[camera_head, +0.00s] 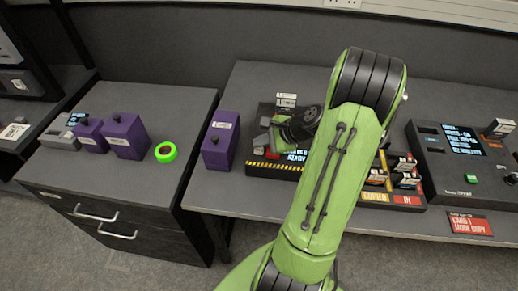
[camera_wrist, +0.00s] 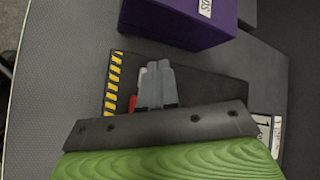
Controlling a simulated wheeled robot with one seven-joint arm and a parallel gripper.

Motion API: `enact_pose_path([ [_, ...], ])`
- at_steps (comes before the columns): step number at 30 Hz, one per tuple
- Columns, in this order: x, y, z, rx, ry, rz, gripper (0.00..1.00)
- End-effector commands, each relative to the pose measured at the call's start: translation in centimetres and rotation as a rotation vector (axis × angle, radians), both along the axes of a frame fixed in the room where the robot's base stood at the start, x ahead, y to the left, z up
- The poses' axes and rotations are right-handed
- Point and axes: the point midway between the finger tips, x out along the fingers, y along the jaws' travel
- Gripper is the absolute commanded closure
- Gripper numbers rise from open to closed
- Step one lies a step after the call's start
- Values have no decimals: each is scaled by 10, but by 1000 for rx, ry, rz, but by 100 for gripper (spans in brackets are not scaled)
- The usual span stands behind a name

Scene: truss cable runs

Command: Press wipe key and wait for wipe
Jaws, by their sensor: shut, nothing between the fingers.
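A dark device (camera_head: 258,168) with a yellow-and-black striped edge sits on the table, and it also shows in the wrist view (camera_wrist: 112,85). Its lit screen (camera_head: 296,156) is partly covered by my arm. My gripper (camera_wrist: 157,68) is shut and empty, with its grey fingers together over this device. In the head view my gripper (camera_head: 274,138) is at the device's left part. A small red part (camera_wrist: 132,103) shows just left of the fingers. I cannot tell whether it is the wipe key or whether the fingertips touch anything.
A purple box (camera_head: 221,139) stands close left of the device. A green ring (camera_head: 166,152) and two purple boxes lie on the left cabinet (camera_head: 150,185). Card trays (camera_head: 408,199) and a panel with a screen (camera_head: 462,140) stand to the right. A red sign (camera_head: 470,224) is at the front edge.

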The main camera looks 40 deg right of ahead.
Motion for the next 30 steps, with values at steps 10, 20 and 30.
enact_pose_path([
  [10,0,0,0,0,0,0,100],
  [20,0,0,-1,0,0,0,100],
  [30,0,0,-9,1,0,-1,100],
])
